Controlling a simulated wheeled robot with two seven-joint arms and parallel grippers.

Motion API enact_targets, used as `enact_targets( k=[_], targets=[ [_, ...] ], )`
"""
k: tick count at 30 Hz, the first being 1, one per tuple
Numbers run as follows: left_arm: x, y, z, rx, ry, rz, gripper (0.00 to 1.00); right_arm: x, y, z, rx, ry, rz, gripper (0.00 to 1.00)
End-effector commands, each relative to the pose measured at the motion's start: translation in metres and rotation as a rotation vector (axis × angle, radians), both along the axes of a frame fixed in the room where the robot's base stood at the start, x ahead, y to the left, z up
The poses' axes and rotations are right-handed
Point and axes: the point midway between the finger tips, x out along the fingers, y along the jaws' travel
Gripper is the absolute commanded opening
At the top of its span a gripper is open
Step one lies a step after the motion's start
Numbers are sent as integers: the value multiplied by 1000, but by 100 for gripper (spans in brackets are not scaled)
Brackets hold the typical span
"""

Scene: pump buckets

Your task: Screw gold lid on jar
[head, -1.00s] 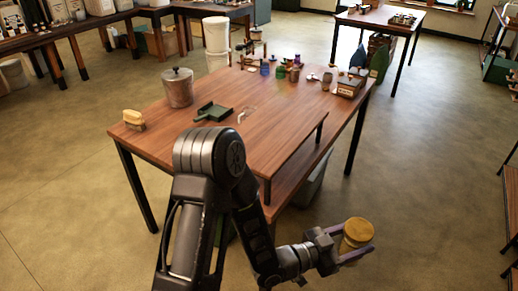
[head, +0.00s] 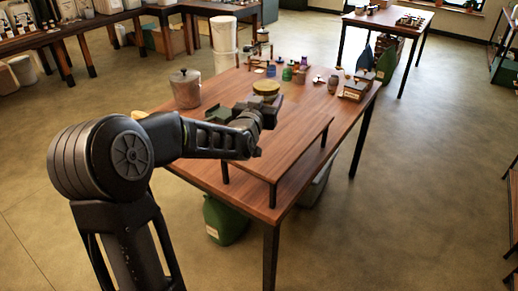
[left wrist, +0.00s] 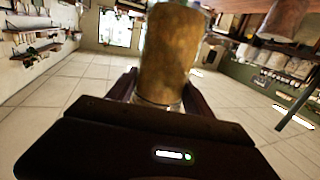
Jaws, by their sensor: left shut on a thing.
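My left gripper (head: 262,104) is shut on a jar-like cylinder with a gold lid-like top (head: 265,87), holding it over the wooden table, past the middle. In the left wrist view the held jar (left wrist: 172,55) is a blurred gold-brown cylinder between the two dark fingers, with a clear, glassy edge near the palm. The gripper hides the lower part of it in the head view. I cannot tell how tightly the gold top sits on the jar. My right gripper is not in view.
On the table (head: 290,150) a lidded metal canister (head: 185,88) stands at the left. Several small bottles and jars, a purple-blue one (head: 271,70) among them, stand at the back, with a box (head: 355,90) at the right. A white bucket stack (head: 224,40) stands behind.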

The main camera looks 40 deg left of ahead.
Motion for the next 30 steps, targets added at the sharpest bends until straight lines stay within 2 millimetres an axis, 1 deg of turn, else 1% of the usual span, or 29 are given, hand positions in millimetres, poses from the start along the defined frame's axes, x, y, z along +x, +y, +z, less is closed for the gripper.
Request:
enact_targets(
  k=[1, 3, 5, 7, 9, 20, 23, 30],
  targets=[
    [0, 11, 12, 2, -9, 29, 0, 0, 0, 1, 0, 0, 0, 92],
    [1, 22, 19, 1, -7, 63, 0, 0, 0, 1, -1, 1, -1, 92],
    [4, 28, 7, 0, 0, 83, 0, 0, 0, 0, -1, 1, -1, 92],
    [4, 29, 0, 1, 1, 88, 0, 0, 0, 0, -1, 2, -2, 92],
    [4, 28, -3, 2, -3, 84, 0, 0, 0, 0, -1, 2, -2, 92],
    [4, 27, -6, 2, -4, 81, 0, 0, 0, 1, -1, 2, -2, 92],
    [4, 28, -16, 1, -1, 81, 0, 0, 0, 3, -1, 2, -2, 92],
    [4, 27, -55, 1, 0, 80, 0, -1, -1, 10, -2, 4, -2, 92]
  ],
)
